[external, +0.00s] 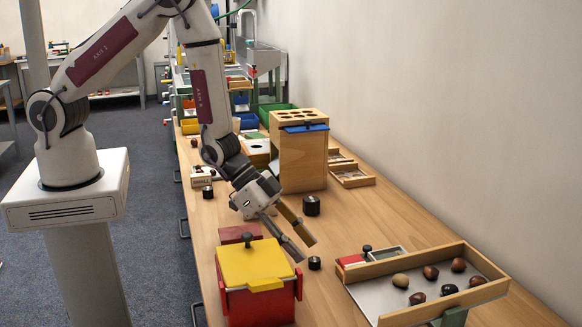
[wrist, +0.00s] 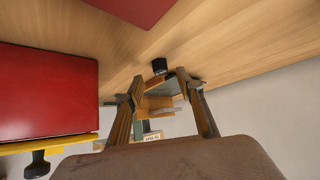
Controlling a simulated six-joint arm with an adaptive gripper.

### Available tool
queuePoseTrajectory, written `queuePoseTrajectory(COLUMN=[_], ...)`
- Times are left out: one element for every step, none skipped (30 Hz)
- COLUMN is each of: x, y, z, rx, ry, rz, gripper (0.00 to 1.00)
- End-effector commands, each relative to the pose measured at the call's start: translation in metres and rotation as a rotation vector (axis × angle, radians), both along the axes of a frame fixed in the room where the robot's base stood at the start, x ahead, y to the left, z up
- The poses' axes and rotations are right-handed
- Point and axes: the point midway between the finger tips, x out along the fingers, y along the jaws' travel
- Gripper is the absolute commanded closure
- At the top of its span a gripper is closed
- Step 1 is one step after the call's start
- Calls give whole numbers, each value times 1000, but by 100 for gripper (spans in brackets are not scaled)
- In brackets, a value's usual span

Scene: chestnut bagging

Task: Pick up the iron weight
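Several dark, squat weights stand on the bench, and I cannot tell which one the task means. A small one (external: 315,263) stands between the red box and the sorting tray. A larger one (external: 312,205) stands in front of the wooden cabinet, and another small one (external: 207,192) is at the left edge. My gripper (external: 307,250) is open, tilted downward, with its tips above and close to the small weight by the tray. In the wrist view a dark weight (wrist: 160,65) shows just beyond the gap between the fingertips (wrist: 159,78); nothing is held.
A red box (external: 262,304) with a yellow lid (external: 252,262) stands close left of the gripper. A wooden-rimmed tray (external: 495,289) with several chestnuts lies at right. The wooden cabinet (external: 290,160) stands behind. Bare bench lies between cabinet and tray.

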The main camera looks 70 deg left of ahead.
Motion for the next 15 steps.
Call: queuePoseTrajectory(x=[3,4,6,8,10,11,13,14,16,16,17,18,18,19,19], y=[-2,-3,-4,-4,-6,-8,-9,-10,-11,-12,-12,-13,-14,-14,-14], z=[-4,-7,-10,-12,-14,-16,-18,-20,-21,-22,-23,-24,-25,-25,-25], rx=[0,0,1,1,0,0,1,0,1,1,1,0,0,0,0], ry=[0,0,1,1,0,0,1,0,0,0,0,0,0,0,0], rz=[0,0,0,0,0,0,0,0,1,1,1,1,1,1,1], gripper=[62,62,62,62,62,62,62,62,62,62,62,62,62,62,62])
